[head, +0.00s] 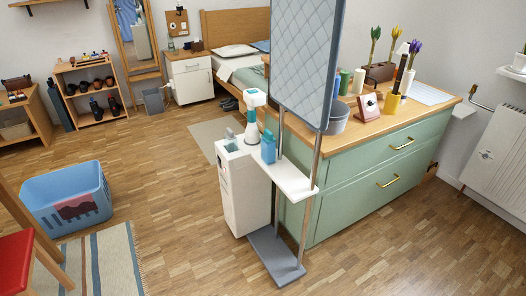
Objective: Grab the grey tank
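I cannot tell for sure which thing is the grey tank. A grey, round, open-topped container (335,117) stands on the wooden top of the green drawer unit (362,170), close to its left edge and partly behind a quilted panel. A white upright appliance (244,190) stands on the floor in front of the unit, with a white and teal steamer-like head (254,98) above it. A small blue container (268,148) sits on its white shelf (298,186). Neither of my grippers shows in the head view.
The tall blue-grey quilted panel (306,60) on metal poles blocks part of the view. Its grey base (274,258) lies on the floor. A blue basket (65,197), a striped rug (100,262) and a red chair (17,262) are at left. The floor at right front is clear.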

